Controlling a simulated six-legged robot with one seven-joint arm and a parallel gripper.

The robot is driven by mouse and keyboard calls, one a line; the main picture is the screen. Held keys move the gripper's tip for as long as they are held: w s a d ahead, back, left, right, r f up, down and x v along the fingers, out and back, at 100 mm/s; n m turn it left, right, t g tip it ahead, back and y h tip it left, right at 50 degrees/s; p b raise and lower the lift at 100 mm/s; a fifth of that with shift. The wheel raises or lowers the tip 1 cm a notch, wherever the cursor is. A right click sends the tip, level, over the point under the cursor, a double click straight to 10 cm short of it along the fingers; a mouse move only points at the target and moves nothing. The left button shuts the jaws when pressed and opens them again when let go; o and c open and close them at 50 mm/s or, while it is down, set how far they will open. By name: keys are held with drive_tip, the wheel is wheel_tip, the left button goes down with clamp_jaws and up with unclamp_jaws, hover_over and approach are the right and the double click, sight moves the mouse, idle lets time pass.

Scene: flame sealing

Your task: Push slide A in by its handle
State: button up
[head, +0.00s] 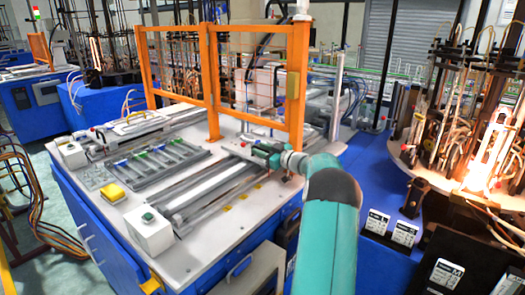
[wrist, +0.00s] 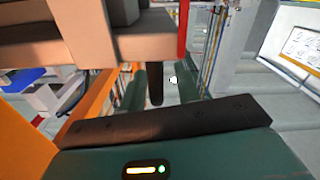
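My gripper (head: 265,152) is at the right rear end of a long metal slide rail (head: 215,188) on the white-topped bench, beside the orange fence. The head view shows no label saying which slide is A. In the wrist view my two teal fingers (wrist: 162,90) stand apart. A dark upright post (wrist: 155,86), possibly the slide's handle, shows between or just beyond them; contact cannot be told. A large brownish block (wrist: 120,40) is above the fingers in that view. The handle is not clear in the head view.
An orange mesh fence (head: 255,75) stands close behind my gripper. A carousel with glowing glassware (head: 480,165) stands at the right.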

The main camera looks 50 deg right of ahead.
drive_tip(key=shift+s, duration=0.1)
drive_tip(key=s+d, duration=0.1)
drive_tip(key=s, duration=1.2)
drive_tip(key=shift+s, duration=0.3)
drive_tip(key=shift+d, duration=0.1)
